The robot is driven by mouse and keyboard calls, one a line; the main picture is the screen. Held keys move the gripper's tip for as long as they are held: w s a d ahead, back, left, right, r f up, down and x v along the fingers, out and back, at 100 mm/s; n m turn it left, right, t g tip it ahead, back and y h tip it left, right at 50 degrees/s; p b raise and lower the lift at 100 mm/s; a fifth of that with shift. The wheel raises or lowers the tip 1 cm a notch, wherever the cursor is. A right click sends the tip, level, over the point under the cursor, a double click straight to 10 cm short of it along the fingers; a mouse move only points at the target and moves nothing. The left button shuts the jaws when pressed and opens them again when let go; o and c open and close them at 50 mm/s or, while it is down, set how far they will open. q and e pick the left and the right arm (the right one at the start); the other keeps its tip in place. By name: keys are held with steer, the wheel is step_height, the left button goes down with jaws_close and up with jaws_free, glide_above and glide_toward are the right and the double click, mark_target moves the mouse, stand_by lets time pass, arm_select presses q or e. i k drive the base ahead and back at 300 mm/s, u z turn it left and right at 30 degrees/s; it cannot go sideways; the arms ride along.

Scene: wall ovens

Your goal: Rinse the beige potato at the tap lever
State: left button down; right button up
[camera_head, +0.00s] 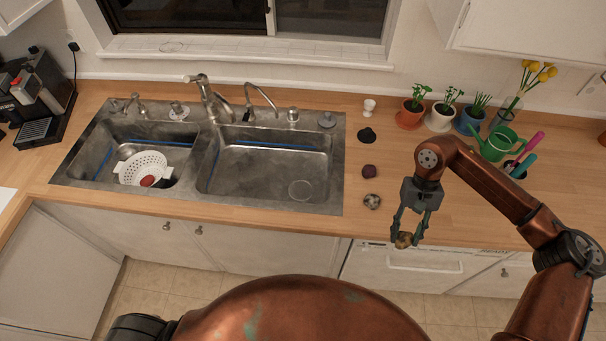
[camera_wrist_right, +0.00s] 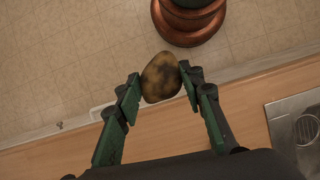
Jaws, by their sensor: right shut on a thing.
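The beige potato (camera_head: 403,240), with dark dirty patches, is between the fingertips of my right gripper (camera_head: 407,236). In the right wrist view the potato (camera_wrist_right: 160,78) touches both green fingers of the right gripper (camera_wrist_right: 160,82), which is shut on it. It is held near the counter's front edge, right of the sink. The tap with its lever (camera_head: 208,97) stands behind the double sink (camera_head: 268,165), far to the left of the gripper. My left gripper does not show.
A speckled round item (camera_head: 372,201) and a dark red one (camera_head: 369,171) lie on the counter between gripper and sink. A white colander (camera_head: 142,167) with a red thing stands in the left basin; the right basin is empty. Potted plants (camera_head: 411,112) and a green watering can (camera_head: 496,145) stand behind.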

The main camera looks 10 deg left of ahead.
mark_target(189, 78)
steer(key=k, duration=0.5)
steer(key=u, duration=2.35)
steer(key=i, duration=1.65)
steer(key=z, duration=2.25)
steer(key=i, duration=0.5)
